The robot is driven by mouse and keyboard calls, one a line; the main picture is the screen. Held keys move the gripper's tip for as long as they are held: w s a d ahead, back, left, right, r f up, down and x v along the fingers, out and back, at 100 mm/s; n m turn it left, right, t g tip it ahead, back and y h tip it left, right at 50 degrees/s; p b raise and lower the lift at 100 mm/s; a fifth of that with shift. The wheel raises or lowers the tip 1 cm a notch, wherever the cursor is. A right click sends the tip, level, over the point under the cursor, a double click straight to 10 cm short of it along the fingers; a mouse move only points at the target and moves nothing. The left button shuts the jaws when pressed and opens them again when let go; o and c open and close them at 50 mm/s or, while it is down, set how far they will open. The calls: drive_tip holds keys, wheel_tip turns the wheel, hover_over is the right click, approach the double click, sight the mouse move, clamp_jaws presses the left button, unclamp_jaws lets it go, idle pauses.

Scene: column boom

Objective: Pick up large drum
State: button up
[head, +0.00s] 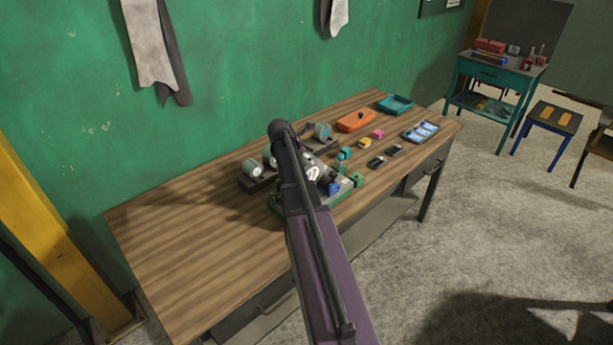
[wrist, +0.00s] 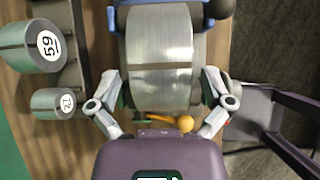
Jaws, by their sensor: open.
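The large drum (wrist: 158,55) is a wide silver cylinder with a dark band across it, and it fills the upper middle of the wrist view. My gripper (wrist: 164,85) is open, with one finger at each side of the drum. I cannot tell whether either finger touches it. In the head view my arm hides the gripper and part of the drum group.
The wooden workbench (head: 190,225) is bare at its left end. An orange box (head: 356,120), a teal tray (head: 395,104) and a blue-and-white tray (head: 420,131) lie toward its far right. A green wall (head: 240,60) stands behind. A teal cart (head: 487,77) stands beyond.

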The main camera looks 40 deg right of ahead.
drive_tip(key=shift+b+x, duration=0.75)
drive_tip(key=shift+x, duration=0.5)
drive_tip(key=c, duration=1.1)
drive_tip(key=shift+r, duration=0.15)
wheel_tip(320, 180, up, 3)
drive_tip(key=p, duration=0.3)
drive_tip(key=shift+r+p, duration=0.25)
drive_tip(key=shift+p, duration=0.15)
drive_tip(key=s+a+r+p, duration=0.1)
drive_tip(key=s+a, duration=0.9)
drive_tip(key=a, duration=0.2)
drive_tip(key=shift+a, duration=0.2)
drive_tip(key=shift+s+r, duration=0.1)
